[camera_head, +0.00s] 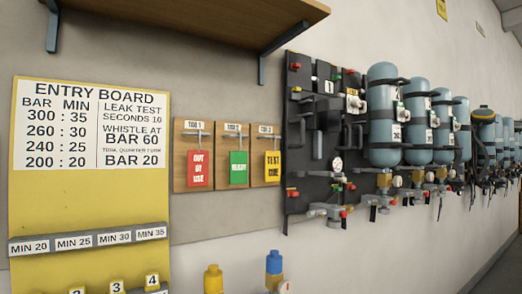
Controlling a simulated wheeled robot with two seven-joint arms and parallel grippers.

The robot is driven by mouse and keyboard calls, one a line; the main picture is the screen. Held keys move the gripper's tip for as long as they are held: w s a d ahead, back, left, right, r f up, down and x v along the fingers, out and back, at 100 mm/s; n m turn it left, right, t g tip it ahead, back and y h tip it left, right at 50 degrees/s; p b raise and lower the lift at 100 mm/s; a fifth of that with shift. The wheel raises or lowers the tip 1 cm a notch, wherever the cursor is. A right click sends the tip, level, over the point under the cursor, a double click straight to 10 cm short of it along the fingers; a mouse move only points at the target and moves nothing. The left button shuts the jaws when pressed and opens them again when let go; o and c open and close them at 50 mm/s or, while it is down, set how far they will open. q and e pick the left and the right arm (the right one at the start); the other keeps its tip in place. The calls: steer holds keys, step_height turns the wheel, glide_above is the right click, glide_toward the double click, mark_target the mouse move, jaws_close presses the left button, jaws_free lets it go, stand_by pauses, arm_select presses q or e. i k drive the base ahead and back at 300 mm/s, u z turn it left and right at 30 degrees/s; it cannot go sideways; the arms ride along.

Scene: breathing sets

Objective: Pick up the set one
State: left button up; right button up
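A black wall panel (300,200) with a small plate marked 1 (329,87) hangs right of the middle. It carries a round gauge (336,164), red-tipped fittings and a metal valve (326,210) at its lower edge. A blue-grey cylinder (384,125) with black straps and a white label stands upright at its right side. I cannot tell whether this cylinder belongs to the panel marked 1. More blue-grey cylinders (417,120) hang in a row to the right, with valves below them. Neither of my grippers is in view.
A yellow entry board (90,210) is on the wall at left. Three tag boards hold a red tag (197,169), a green tag (238,168) and a yellow tag (272,165). A wooden shelf (190,20) juts out above. Yellow (213,280) and blue (274,264) tops show at the bottom.

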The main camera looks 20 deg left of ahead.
mark_target(309, 139)
steer(key=z, duration=1.15)
steer(key=i, duration=2.5)
steer(key=u, duration=2.55)
